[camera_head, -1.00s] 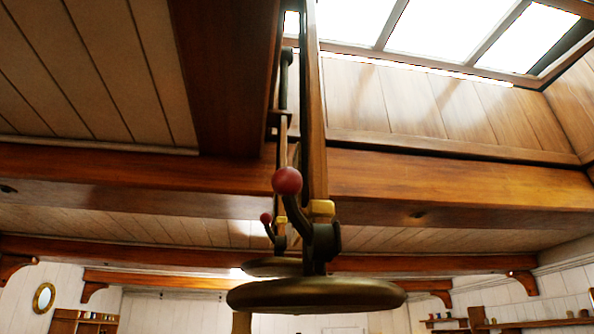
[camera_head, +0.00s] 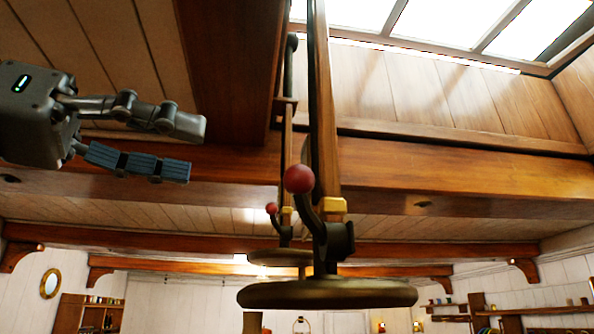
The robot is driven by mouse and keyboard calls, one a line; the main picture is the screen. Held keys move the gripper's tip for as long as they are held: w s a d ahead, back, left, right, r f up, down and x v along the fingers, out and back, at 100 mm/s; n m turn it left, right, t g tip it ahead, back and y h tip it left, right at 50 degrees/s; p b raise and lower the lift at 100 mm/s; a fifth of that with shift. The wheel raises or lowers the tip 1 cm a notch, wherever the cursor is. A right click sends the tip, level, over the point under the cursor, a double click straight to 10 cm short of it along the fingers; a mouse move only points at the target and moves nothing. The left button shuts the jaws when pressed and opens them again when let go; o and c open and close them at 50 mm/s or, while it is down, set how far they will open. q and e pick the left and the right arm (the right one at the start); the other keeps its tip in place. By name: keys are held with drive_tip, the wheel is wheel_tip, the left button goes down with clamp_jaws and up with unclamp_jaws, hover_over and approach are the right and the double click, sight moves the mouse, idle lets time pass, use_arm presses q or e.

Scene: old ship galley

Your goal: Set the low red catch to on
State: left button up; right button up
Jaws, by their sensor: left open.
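Two dark catch levers with red ball knobs hang under the ceiling on long upright bars. The nearer red knob (camera_head: 299,179) is larger, on a curved dark lever tilted up and left from its pivot, beside a yellow block (camera_head: 334,205). The farther red knob (camera_head: 271,208) looks smaller and sits lower in the picture, also up and left of its pivot. I cannot tell which one is the low catch. My left gripper (camera_head: 197,150) is at the upper left, open and empty, pointing right, apart from both knobs. My right gripper is not in view.
A round brass-coloured disc (camera_head: 327,293) hangs below the nearer lever, with another disc (camera_head: 281,257) behind it. A wooden ceiling beam (camera_head: 470,184) crosses behind the bars. Open air lies between my left gripper and the nearer knob.

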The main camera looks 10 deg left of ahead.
sight(302, 179)
use_arm(q)
drive_tip(key=p+x, duration=0.4)
drive_tip(key=x, duration=0.8)
drive_tip(key=shift+w+d+r+p, duration=0.1)
drive_tip(key=shift+w+d+p, duration=0.05)
drive_tip(key=shift+w+p, duration=0.2)
drive_tip(key=shift+w+d, duration=0.3)
drive_tip(key=shift+d, duration=0.2)
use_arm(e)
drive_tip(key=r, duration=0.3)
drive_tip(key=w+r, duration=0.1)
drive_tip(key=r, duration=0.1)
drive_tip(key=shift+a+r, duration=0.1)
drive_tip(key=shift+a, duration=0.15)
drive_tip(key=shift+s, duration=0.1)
use_arm(q)
drive_tip(key=shift+a, duration=0.1)
clamp_jaws()
